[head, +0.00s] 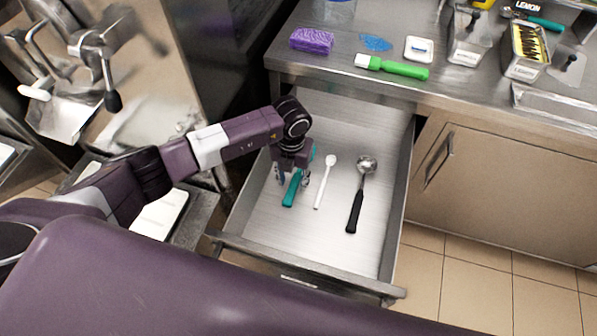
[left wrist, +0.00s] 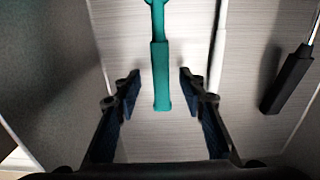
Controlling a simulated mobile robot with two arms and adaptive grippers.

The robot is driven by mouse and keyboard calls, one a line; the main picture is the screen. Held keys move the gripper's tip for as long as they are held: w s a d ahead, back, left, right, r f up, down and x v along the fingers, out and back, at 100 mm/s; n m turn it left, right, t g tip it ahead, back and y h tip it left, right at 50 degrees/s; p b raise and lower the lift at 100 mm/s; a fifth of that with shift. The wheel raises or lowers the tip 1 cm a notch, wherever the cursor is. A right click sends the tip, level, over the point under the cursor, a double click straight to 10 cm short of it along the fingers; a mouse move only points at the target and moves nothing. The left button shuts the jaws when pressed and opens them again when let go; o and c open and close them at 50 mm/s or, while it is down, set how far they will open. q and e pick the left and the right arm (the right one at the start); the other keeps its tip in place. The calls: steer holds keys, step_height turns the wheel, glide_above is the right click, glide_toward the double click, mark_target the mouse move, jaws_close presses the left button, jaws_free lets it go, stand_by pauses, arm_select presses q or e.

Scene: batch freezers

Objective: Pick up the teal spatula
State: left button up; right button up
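The teal spatula (head: 293,187) lies in the open metal drawer (head: 257,210), at the left of the utensils there. Its upper part is partly hidden by my left gripper in the head view. My left gripper (head: 291,180) is inside the drawer space, pointing down over the spatula. In the left wrist view, the teal handle (left wrist: 161,80) lies between the two open fingers (left wrist: 158,88), with a gap on each side. The fingers do not appear to touch it. My right gripper is not in view.
A white spoon (head: 325,181) lies just right of the spatula, and a black-handled scoop (head: 356,205) lies farther right. The drawer walls surround them. The counter above holds a purple sponge (head: 311,40) and a green-handled brush (head: 391,67). The drawer's front part is bare.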

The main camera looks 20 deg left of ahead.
arm_select(q)
steer(key=shift+f, duration=0.95)
steer(key=shift+c, duration=0.4)
jaws_close()
steer(key=shift+r, duration=0.15)
